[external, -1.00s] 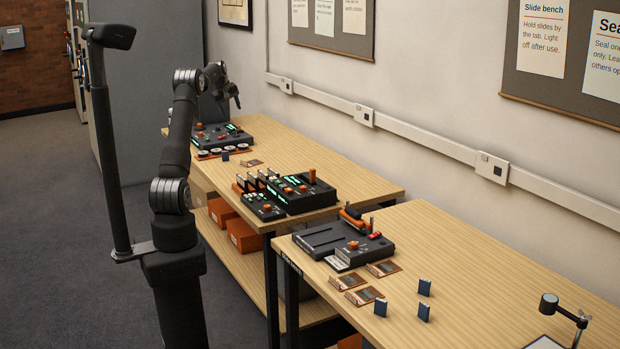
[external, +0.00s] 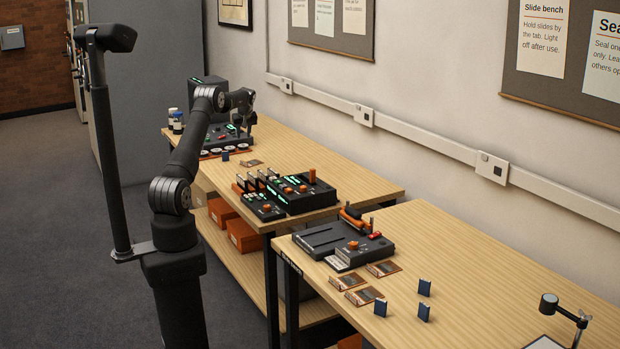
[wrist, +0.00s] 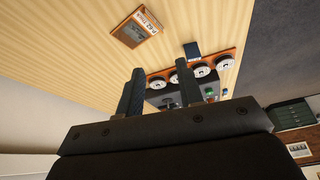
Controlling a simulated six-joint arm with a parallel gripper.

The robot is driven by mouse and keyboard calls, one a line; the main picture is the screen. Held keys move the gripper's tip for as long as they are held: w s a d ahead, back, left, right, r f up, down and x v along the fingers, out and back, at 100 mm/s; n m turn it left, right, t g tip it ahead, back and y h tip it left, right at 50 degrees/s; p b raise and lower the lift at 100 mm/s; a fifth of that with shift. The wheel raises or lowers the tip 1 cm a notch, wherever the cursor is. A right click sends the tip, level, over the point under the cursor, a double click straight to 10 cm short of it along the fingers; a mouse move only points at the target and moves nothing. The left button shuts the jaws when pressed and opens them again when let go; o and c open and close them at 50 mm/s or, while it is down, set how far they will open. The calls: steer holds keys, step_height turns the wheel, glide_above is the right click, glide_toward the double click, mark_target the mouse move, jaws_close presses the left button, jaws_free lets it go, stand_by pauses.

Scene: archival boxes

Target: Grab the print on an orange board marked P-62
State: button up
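The print on an orange board (external: 251,163) lies flat on the far wooden table, in front of a dark control device. In the wrist view the same print (wrist: 137,27) shows at the top, with P-62 lettering on its orange edge. My gripper (external: 243,125) is above the far end of that table, over the dark device and beyond the print. In the wrist view my gripper (wrist: 160,88) has its two fingers apart with nothing between them. The print lies beyond the fingertips in that view, apart from them.
A small blue block (external: 226,156) stands near the print; it also shows in the wrist view (wrist: 192,51). An orange strip with several white round pieces (wrist: 199,69) fronts the device. Another dark console (external: 300,190) stands nearer. Several similar prints (external: 384,268) lie on the near table.

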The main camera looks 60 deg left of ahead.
mark_target(242, 165)
steer(key=x, duration=1.6)
steer(key=shift+d, duration=0.1)
jaws_close()
